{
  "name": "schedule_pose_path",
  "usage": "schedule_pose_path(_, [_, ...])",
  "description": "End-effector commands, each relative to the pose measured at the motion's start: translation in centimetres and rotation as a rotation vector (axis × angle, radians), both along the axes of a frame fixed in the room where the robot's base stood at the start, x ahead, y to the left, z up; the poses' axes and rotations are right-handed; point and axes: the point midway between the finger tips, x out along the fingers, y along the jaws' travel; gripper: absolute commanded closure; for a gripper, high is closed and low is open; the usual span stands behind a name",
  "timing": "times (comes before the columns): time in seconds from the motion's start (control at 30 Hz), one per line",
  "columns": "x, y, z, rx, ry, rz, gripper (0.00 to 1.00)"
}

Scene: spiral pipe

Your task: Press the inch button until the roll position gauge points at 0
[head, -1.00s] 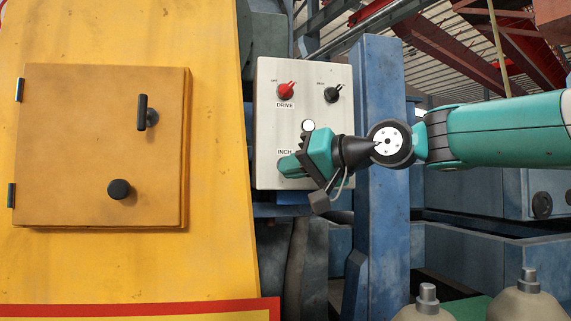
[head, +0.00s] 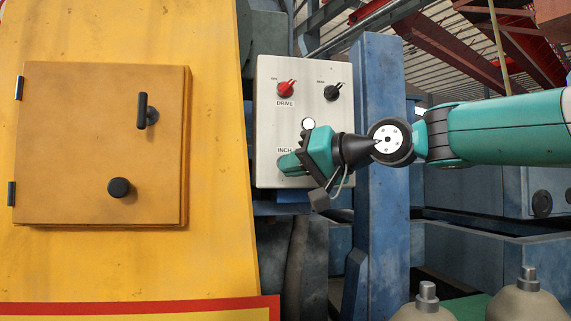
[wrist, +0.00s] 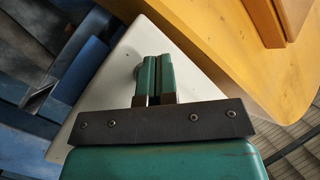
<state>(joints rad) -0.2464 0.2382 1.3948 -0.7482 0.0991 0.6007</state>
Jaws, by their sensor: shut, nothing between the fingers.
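A white control box (head: 268,120) is mounted beside the yellow housing. It carries a white round button or lamp (head: 308,123) and an INCH label (head: 285,150). My gripper (head: 285,163) is in front of the lower part of the box, just below the INCH label, with its green fingers together. In the wrist view, my gripper (wrist: 157,62) is shut with nothing between its fingers, over the white box face (wrist: 110,85). A round grey part (wrist: 138,72) is partly hidden by a finger. I cannot tell whether the fingers touch the box. No roll position gauge is visible.
A red knob (head: 285,90) labelled DRIVE and a black knob (head: 332,93) sit higher on the box. A yellow cabinet door (head: 80,150) with black handles is at left. A blue post (head: 383,230) stands right of the box, behind my arm.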

Motion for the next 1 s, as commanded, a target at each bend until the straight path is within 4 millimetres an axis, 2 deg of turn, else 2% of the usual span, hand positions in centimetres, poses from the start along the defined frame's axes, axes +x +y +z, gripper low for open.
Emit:
schedule_pose_path(0.67, [0.01, 0.01, 0.01, 0.0, 0.0, 0.0, 1.0])
schedule_pose_path(1.0, [0.85, 0.19, 0.09, 0.0, 0.0, 0.0, 1.0])
